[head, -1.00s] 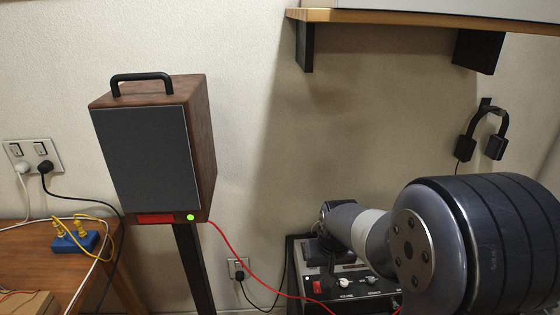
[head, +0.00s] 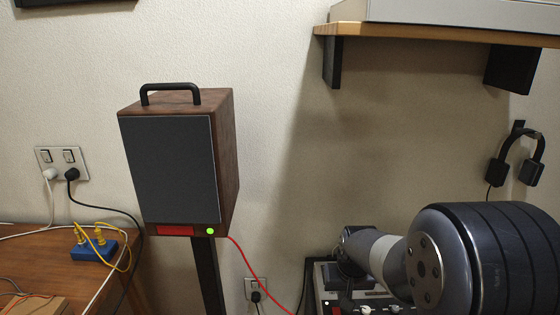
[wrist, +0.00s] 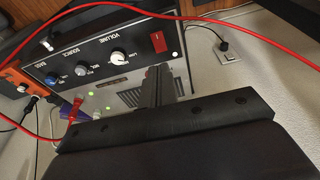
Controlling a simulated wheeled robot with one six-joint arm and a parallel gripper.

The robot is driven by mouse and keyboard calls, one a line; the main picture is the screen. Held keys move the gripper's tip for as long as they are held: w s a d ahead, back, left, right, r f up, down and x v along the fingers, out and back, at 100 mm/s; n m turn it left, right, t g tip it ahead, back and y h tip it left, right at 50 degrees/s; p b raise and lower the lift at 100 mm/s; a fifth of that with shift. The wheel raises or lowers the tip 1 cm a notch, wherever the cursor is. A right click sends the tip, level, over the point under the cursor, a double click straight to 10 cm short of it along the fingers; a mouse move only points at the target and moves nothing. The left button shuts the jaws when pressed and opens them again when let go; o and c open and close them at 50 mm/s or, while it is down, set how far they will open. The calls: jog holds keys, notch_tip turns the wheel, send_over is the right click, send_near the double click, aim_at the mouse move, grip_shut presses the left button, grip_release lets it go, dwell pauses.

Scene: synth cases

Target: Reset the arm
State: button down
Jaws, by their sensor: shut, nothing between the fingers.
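My arm (head: 423,268) reaches in from the lower right of the head view, low in front of the wall. My gripper (wrist: 157,74) shows in the wrist view as dark fingers beyond a black bar. The fingers are together with nothing between them. They are in front of the amplifier (wrist: 90,55), which has knobs, a red switch and a VOLUME label. I cannot tell how far apart the fingers and the panel are. In the head view the arm hides much of the amplifier.
A speaker (head: 172,170) stands on a post at left. A red cable (wrist: 255,38) loops close to the gripper. A wooden shelf (head: 430,33) is above the arm, with headphones (head: 518,160) hung on the wall below. A table (head: 40,260) holds a blue box (head: 93,250).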

jog(key=shift+r, duration=0.35)
jog(key=x, duration=0.4)
jog(key=shift+s+b, duration=0.15)
jog(key=shift+b, duration=0.15)
jog(key=shift+r+p, duration=0.15)
jog(key=shift+p, duration=0.95)
jog(key=s+p+v, duration=0.1)
jog(key=s+v, duration=0.1)
jog(key=v, duration=0.6)
jog(key=x, duration=0.3)
jog(key=w+x, duration=0.1)
jog(key=x, duration=0.2)
jog(key=w+b+x, duration=0.1)
jog(key=x, duration=0.2)
jog(key=shift+b, duration=1.2)
